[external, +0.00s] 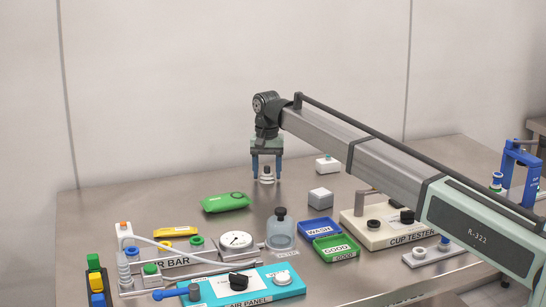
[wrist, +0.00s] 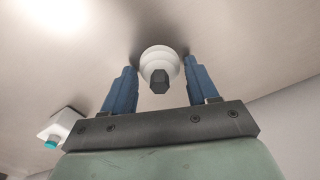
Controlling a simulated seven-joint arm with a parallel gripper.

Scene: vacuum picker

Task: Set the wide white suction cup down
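The white suction cup (external: 267,177) stands upright on the steel table, near the back. In the wrist view it shows as a stepped white disc (wrist: 147,61) with a dark hexagonal fitting on top. My gripper (external: 266,172) points down over it, with one blue finger on each side. In the wrist view the fingers of my gripper (wrist: 160,66) are apart, with a narrow gap between each fingertip and the cup. The gripper is open and holds nothing.
A white block with a teal button (external: 328,164) and a grey cube (external: 320,198) stand to the right. Trays, a gauge, a jar, the air panel (external: 245,287) and the cup tester (external: 385,235) fill the front.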

